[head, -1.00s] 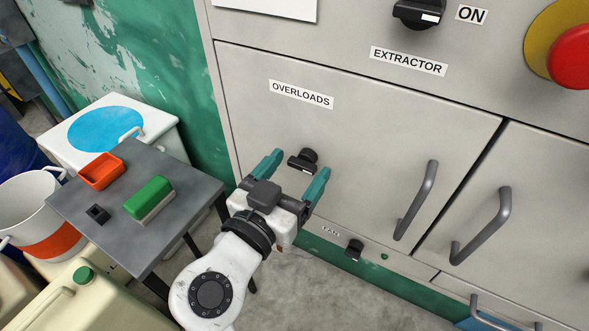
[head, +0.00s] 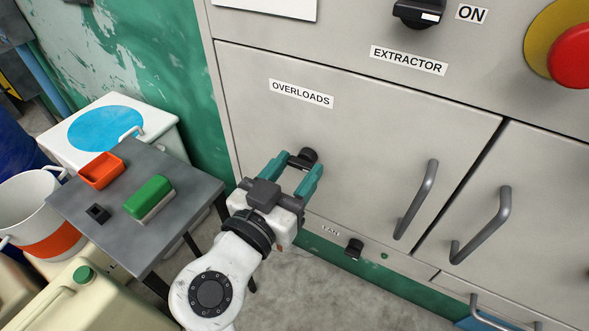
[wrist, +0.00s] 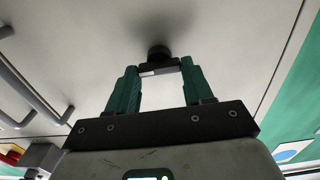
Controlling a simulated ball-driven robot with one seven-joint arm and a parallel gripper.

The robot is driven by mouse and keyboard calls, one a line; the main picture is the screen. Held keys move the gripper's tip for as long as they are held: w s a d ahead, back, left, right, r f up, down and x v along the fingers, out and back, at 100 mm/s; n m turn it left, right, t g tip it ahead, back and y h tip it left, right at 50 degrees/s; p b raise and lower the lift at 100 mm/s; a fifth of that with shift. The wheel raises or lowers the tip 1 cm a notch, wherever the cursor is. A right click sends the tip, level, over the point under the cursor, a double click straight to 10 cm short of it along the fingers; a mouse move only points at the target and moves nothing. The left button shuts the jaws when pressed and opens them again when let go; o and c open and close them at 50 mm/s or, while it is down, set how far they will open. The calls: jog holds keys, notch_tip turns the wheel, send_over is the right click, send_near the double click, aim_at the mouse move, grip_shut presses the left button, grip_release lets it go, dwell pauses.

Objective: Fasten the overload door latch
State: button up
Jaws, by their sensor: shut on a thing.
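The overload door (head: 370,135) is a grey panel labelled OVERLOADS (head: 301,94), lying flush in the cabinet front. Its latch (head: 304,157) is a black turn knob below the label. My gripper (head: 294,168) has its teal fingers closed in on the two sides of the latch bar. In the wrist view the latch (wrist: 158,54) sits between the fingertips (wrist: 158,70), with a pale mark on its bar. The fingers hide part of the latch.
A grey handle (head: 417,200) is on the door's right side, and another handle (head: 482,226) is on the neighbouring door. A small FAN knob (head: 354,249) is below. A small grey table (head: 180,222) with an orange tray (head: 101,171) and green-topped block (head: 149,197) stands at left.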

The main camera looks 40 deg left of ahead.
jog(key=n+p, duration=0.1)
jog(key=n, duration=0.3)
jog(key=shift+n, duration=0.4)
jog(key=n+p, duration=0.1)
jog(key=n, duration=0.3)
jog(key=shift+a+n+p, duration=0.15)
jog(key=shift+n+p, duration=0.15)
jog(key=shift+p, duration=0.1)
jog(key=n+p, duration=0.2)
jog(key=n, duration=0.2)
jog(key=shift+s+f+n+p, duration=0.15)
jog(key=shift+n+p, duration=0.5)
jog(key=shift+n, duration=0.4)
jog(key=shift+w+f+n+p, duration=0.1)
jog(key=shift+n+p, duration=0.5)
jog(key=shift+n, duration=0.45)
jog(key=shift+a, duration=0.1)
jog(key=o, duration=1)
jog(key=shift+o, duration=0.2)
